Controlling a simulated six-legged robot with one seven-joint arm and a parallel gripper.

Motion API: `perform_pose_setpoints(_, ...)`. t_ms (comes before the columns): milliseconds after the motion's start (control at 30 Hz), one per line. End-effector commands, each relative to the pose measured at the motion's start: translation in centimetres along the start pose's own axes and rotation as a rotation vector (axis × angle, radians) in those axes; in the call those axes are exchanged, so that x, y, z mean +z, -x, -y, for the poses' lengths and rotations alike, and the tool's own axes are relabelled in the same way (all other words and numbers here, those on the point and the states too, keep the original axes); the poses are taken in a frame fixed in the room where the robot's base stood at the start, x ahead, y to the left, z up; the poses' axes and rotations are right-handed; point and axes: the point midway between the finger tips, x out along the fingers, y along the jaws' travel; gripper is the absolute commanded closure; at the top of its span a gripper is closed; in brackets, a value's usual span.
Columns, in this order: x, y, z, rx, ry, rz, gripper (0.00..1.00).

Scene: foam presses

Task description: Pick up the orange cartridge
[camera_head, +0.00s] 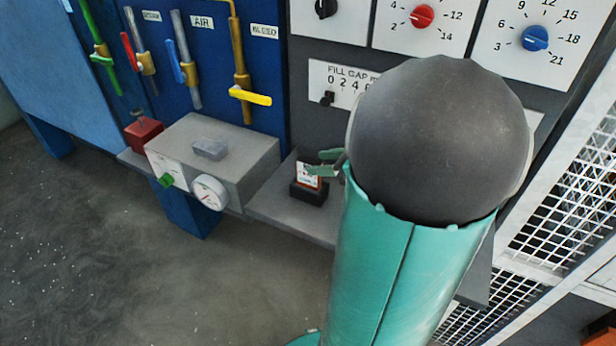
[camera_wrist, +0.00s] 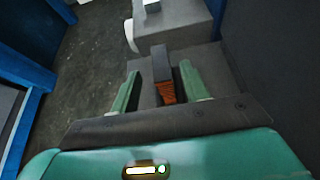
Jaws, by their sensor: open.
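The orange cartridge (camera_head: 308,176), with a pale label on its face, stands upright in a small dark holder (camera_head: 308,194) on a grey shelf. In the wrist view the cartridge's ribbed orange part (camera_wrist: 167,92) shows between my two green fingers, with a dark block (camera_wrist: 160,62) just beyond it. My gripper (camera_head: 316,162) is open, its fingertips at the cartridge's upper right in the head view. A gap shows on both sides in the wrist view. I cannot tell how deep the fingers reach around it. My arm hides the area to the right.
Behind is a blue panel with coloured valve levers (camera_head: 250,97). A control panel with knobs (camera_head: 423,16) rises behind my arm. Mesh guarding (camera_head: 560,185) is at right.

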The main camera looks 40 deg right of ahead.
Motion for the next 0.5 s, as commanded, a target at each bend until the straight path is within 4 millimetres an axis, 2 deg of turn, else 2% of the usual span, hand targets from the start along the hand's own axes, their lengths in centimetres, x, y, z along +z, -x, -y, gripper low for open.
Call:
perform_pose_setpoints(267,-0.3,-2.5,0.0,0.002,0.000,-0.002,0.55)
perform_pose_setpoints(500,-0.6,-6.0,0.2,0.003,0.002,-0.002,0.55)
